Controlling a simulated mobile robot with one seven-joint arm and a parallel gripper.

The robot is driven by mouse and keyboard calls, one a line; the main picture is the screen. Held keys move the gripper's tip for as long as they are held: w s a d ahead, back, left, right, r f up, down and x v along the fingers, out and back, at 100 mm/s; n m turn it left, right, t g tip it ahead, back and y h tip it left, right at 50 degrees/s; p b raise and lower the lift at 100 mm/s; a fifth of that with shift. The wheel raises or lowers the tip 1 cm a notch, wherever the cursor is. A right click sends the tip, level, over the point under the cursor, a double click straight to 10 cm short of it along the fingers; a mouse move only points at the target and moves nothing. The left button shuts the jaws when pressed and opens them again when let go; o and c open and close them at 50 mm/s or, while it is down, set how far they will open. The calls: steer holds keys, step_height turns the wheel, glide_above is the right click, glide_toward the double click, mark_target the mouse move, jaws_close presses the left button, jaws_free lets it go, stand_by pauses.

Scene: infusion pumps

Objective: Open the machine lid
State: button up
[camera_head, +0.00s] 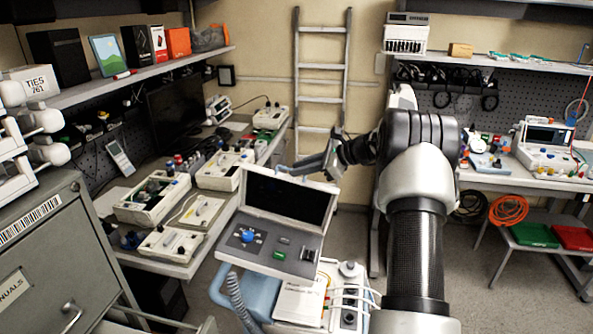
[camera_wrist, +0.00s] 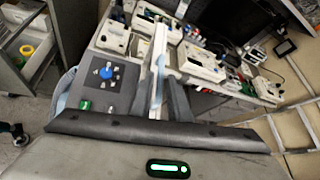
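The panel (camera_wrist: 104,82) lies to the left there.
A workbench (camera_head: 183,268) with several opened devices lies left of the machine. A grey filing cabinet (camera_head: 55,262) is at the near left. A ladder (camera_head: 322,75) leans on the back wall. A device with cables (camera_head: 345,290) sits below the machine. Some floor is clear at right.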

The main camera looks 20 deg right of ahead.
steer(key=b+v, duration=0.1)
steer(key=v, duration=1.4)
steer(key=shift+s+d+b, duration=0.15)
steer(key=shift+d+b, duration=0.15)
